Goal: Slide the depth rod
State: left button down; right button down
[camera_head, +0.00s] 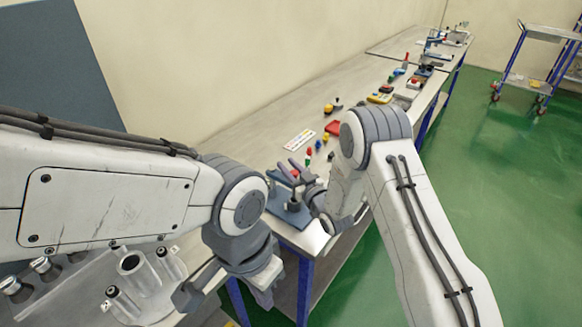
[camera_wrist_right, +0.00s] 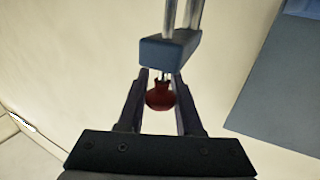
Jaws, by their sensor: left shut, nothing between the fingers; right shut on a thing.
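A blue-grey fixture (camera_head: 291,213) with upright posts stands on the near end of the bench. In the right wrist view its block (camera_wrist_right: 170,50) carries metal rods (camera_wrist_right: 182,15), and a red knob (camera_wrist_right: 160,96) sits at the end of thin pins coming from the block. My right gripper (camera_wrist_right: 160,82) is shut on the red knob, a finger on each side. In the head view my right gripper (camera_head: 298,172) is at the fixture's top, and its grip is hard to make out there. My left gripper (camera_head: 264,292) is shut and empty, low in front of the bench end.
Metal cylinders (camera_head: 132,266) stand at the lower left. A blue cart (camera_head: 541,62) stands far right on open green floor.

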jog(key=shift+a, duration=0.1)
dwell(0.4)
notch_tip(320, 180, up, 6)
jog(key=shift+r+p, duration=0.25)
jog(key=shift+p, duration=0.15)
jog(key=c, duration=0.8)
grip_release()
jog(key=shift+r, duration=0.1)
jog(key=shift+o, duration=1)
